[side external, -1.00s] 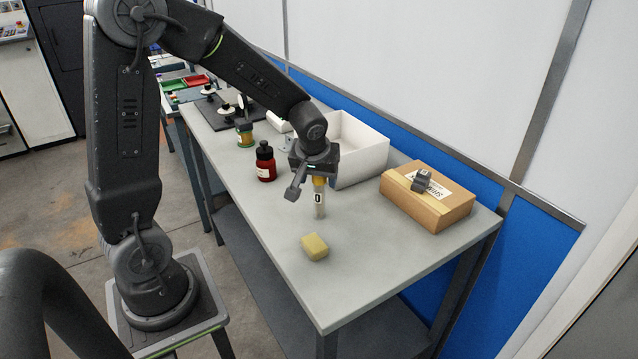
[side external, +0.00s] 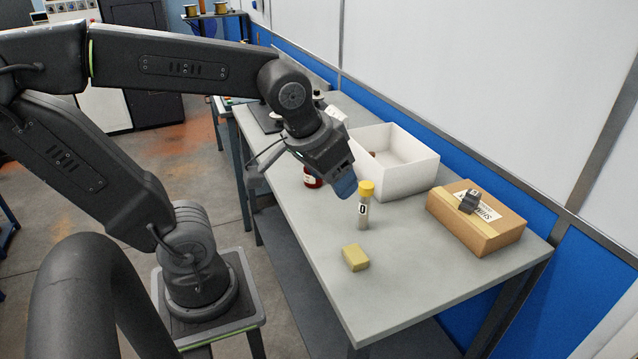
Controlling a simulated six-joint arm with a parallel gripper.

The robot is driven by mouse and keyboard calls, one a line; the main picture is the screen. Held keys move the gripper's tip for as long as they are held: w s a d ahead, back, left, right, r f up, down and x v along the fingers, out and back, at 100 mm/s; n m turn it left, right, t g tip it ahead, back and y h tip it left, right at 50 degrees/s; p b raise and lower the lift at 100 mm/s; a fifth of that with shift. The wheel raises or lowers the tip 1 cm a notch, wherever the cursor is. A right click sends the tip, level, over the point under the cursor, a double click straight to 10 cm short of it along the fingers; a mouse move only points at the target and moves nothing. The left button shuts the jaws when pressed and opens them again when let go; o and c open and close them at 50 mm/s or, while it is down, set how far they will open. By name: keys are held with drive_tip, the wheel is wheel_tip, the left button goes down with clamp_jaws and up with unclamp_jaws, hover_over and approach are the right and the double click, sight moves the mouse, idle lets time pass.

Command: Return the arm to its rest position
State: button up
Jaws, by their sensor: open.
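My gripper (side external: 304,177) is raised above the bench, tilted, left of a small vial. The jaws are open with nothing seen between them. The vial (side external: 363,212) has a yellow cap and a label marked "0" or "D". It stands upright on the grey bench top (side external: 400,278), apart from the gripper. My arm is bent, reaching over the bench from its stand at the left.
A yellow sponge-like block (side external: 355,257) lies in front of the vial. A red bottle (side external: 312,178) is partly hidden behind my gripper. A white open bin (side external: 405,165) stands behind.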

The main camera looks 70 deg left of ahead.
drive_tip(key=s+d+m, duration=0.1)
drive_tip(key=s, duration=0.1)
drive_tip(key=s+d+m+h, duration=0.1)
drive_tip(key=shift+s+d+r, duration=0.1)
drive_tip(key=shift+s, duration=0.3)
